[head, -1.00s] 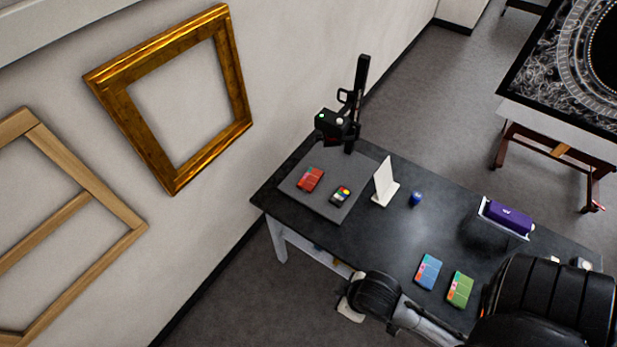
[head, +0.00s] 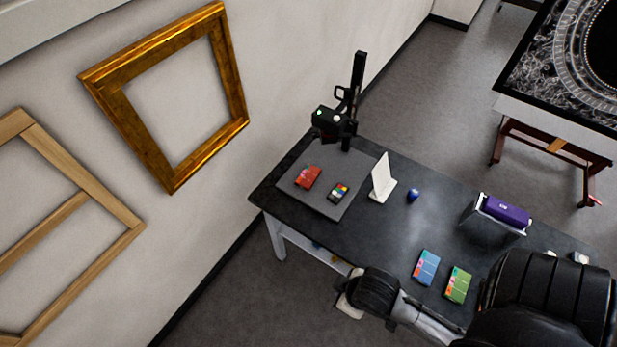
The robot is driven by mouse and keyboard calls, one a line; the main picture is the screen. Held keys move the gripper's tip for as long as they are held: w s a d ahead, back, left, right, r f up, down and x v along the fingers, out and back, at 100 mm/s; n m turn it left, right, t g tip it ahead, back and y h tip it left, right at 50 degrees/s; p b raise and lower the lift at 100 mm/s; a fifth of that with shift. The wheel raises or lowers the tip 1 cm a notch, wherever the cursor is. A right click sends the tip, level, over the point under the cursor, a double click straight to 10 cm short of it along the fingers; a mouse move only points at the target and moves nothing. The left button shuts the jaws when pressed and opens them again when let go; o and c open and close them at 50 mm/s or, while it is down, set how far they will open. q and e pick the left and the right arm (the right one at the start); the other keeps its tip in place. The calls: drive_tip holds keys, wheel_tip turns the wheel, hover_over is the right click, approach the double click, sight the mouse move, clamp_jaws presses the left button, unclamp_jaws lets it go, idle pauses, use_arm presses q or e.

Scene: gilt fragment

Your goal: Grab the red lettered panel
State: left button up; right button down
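The red lettered panel (head: 307,177) lies flat on a grey board (head: 326,207) at the far left end of the dark table. A small multicoloured block (head: 339,192) lies beside it on the right. A black copy stand rises just behind the panel. One of my black arms shows at the lower right, over the table's near edge, well away from the panel. No gripper fingers are in view.
On the dark table (head: 350,239) stand a white upright card (head: 382,178), a small blue object (head: 413,195) and a purple box (head: 507,210) in a holder. Blue (head: 427,267) and green (head: 458,285) panels lie near my arm. The copy stand (head: 354,100) is a tall obstacle.

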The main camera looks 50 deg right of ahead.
use_arm(q)
drive_tip(key=o, duration=1.3)
drive_tip(key=shift+d, duration=0.2)
drive_tip(key=o, duration=0.4)
drive_tip(key=shift+a, duration=0.15)
